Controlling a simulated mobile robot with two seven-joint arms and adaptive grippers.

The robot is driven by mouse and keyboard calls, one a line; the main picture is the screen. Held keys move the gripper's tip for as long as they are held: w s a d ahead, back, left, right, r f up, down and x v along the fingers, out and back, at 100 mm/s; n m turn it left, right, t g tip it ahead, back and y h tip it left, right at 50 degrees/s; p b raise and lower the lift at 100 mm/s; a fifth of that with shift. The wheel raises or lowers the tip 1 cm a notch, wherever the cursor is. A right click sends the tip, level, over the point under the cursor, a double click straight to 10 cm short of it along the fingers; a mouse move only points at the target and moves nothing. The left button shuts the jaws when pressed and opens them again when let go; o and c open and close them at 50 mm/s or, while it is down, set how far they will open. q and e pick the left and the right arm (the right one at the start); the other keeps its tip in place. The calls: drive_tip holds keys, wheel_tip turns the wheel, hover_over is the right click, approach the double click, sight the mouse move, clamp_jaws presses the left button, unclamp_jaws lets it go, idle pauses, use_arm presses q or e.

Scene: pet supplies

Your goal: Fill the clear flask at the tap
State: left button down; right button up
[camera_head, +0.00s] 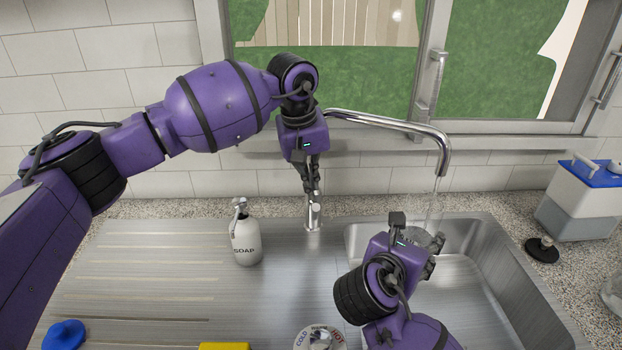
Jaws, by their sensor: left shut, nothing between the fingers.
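The chrome tap (395,122) arches over the sink, and a thin clear stream seems to fall from its spout. The clear flask (433,212) stands below the spout, over the sink basin; its lower part is partly hidden by my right gripper. My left gripper (313,190) is shut and empty, pointing down at the upright base of the tap, which it partly covers. My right gripper (435,254) is at the flask's lower part; its grip is not clear from here. I cannot make out the water level in the flask.
A white soap bottle (245,243) stands on the drainboard. A round cold/hot dial (303,340) and a yellow object (225,346) are at the front, a blue object (64,336) front left. A blue-lidded container (585,205) and a black knob-like object (542,250) sit right of the sink.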

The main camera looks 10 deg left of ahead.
sight(315, 205)
use_arm(q)
drive_tip(key=shift+s+f+t, duration=0.1)
drive_tip(key=shift+s+t, duration=0.15)
drive_tip(key=shift+t, duration=0.05)
drive_tip(key=shift+s+f, duration=0.1)
drive_tip(key=shift+s+d+f+t, duration=0.15)
drive_tip(key=shift+s+f+t, duration=0.25)
drive_tip(key=shift+s+t, duration=0.4)
drive_tip(key=shift+s+d+f, duration=0.1)
drive_tip(key=shift+s+f, duration=0.15)
drive_tip(key=shift+s, duration=0.15)
drive_tip(key=shift+s+d+f, duration=0.1)
drive_tip(key=shift+s+f, duration=0.75)
drive_tip(key=shift+f, duration=0.05)
